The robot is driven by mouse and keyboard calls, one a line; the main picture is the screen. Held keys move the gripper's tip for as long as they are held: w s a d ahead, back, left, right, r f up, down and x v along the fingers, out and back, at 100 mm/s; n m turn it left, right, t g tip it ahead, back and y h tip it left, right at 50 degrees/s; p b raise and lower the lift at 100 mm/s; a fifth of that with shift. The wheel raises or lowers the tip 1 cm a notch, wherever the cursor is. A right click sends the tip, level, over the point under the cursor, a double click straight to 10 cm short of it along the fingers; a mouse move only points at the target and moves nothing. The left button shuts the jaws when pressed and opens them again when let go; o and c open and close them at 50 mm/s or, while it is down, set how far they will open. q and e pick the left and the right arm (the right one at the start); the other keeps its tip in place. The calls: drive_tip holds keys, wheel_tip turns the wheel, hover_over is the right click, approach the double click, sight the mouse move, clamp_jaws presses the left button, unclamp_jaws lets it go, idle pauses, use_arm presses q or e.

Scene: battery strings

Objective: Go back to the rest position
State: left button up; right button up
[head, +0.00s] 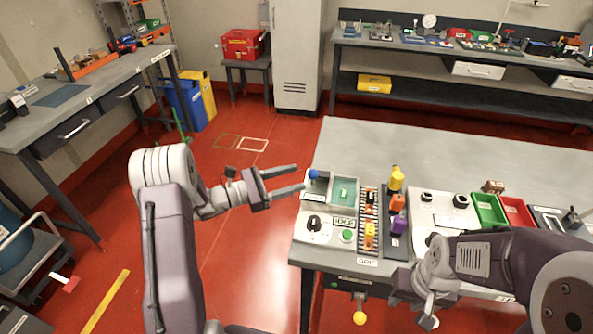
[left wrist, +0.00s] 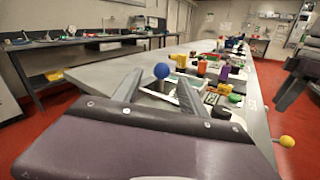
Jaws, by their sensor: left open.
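My left gripper (head: 298,178) is open and empty, held out level just left of the workbench's near-left corner. In the left wrist view its two fingers (left wrist: 159,82) are spread, and a blue ball-shaped knob (left wrist: 161,71) shows beyond the gap between them. The same blue knob (head: 313,174) is close to the fingertips in the head view; I cannot tell whether they touch. My right arm comes in from the right over the bench front. Its gripper end (head: 428,312) points down near the front edge, and its fingers are not clear.
The workbench (head: 450,150) has a clear grey back area. At its front are a teal tray (head: 345,192), orange and yellow blocks (head: 369,236), a purple block (head: 399,225), and green (head: 487,209) and red bins (head: 517,211). Red floor (head: 240,270) lies open left of the bench.

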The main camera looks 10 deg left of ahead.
use_arm(q)
drive_tip(key=s+d+r+m+g+h+p, duration=0.1)
drive_tip(key=d+r+m+g+p, duration=0.15)
drive_tip(key=d+r, duration=0.4)
drive_tip(key=s+d+m+g+y+p, duration=0.1)
drive_tip(key=s+d+m+g, duration=0.25)
drive_tip(key=s, duration=0.35)
drive_tip(key=s+d+m+g+y, duration=0.1)
drive_tip(key=s+d+m+g, duration=0.25)
drive_tip(key=s, duration=0.25)
drive_tip(key=s+a+f+m+g+y+p, duration=0.1)
drive_tip(key=s+a+f+m+y, duration=0.1)
drive_tip(key=s+f+m+y, duration=0.3)
drive_tip(key=s+a+f+m+g+y, duration=0.1)
drive_tip(key=s+a+g+y, duration=0.15)
drive_tip(key=s, duration=0.45)
drive_tip(key=w+a+f+m+t+y, duration=0.1)
drive_tip(key=a+f+m+t+y, duration=0.1)
drive_tip(key=a, duration=0.4)
drive_tip(key=w+a+f+m+t+y, duration=0.1)
drive_tip(key=a+f+m+t+y, duration=0.1)
drive_tip(key=a+f+m+y, duration=0.1)
drive_tip(key=a+m+y, duration=0.1)
drive_tip(key=a+m, duration=0.1)
drive_tip(key=a, duration=0.1)
drive_tip(key=shift+w+a+f, duration=0.3)
drive_tip(key=shift+a, duration=0.05)
